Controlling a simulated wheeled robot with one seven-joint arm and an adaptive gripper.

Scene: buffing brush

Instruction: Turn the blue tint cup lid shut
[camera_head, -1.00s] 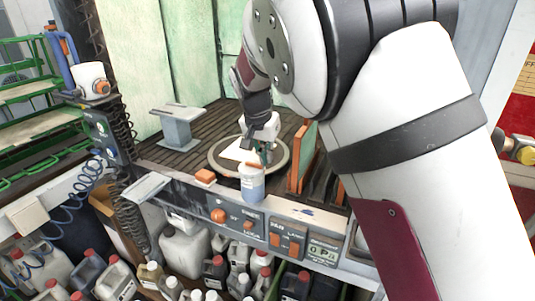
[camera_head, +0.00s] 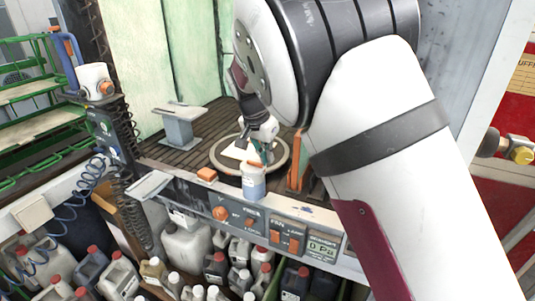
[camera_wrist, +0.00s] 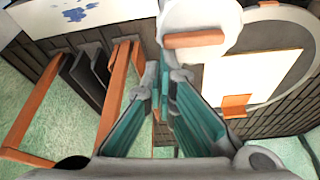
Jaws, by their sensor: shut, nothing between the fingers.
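The blue tint cup (camera_head: 253,187) stands upright at the front edge of the work surface, just above the control panel. Its white lid (camera_head: 254,168) sits on top; I cannot tell how far it is turned. In the wrist view the round white lid (camera_wrist: 200,14) is at the top, with an orange bar across its near side. My gripper (camera_head: 264,160) points down right beside the lid, on its far side. Its teal fingers (camera_wrist: 164,78) are shut with nothing between them, tips close to the lid's edge. Whether they touch it is unclear.
A round turntable (camera_head: 220,157) with a white sheet (camera_head: 238,151) lies behind the cup. A grey stand (camera_head: 179,128) is at the back left.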

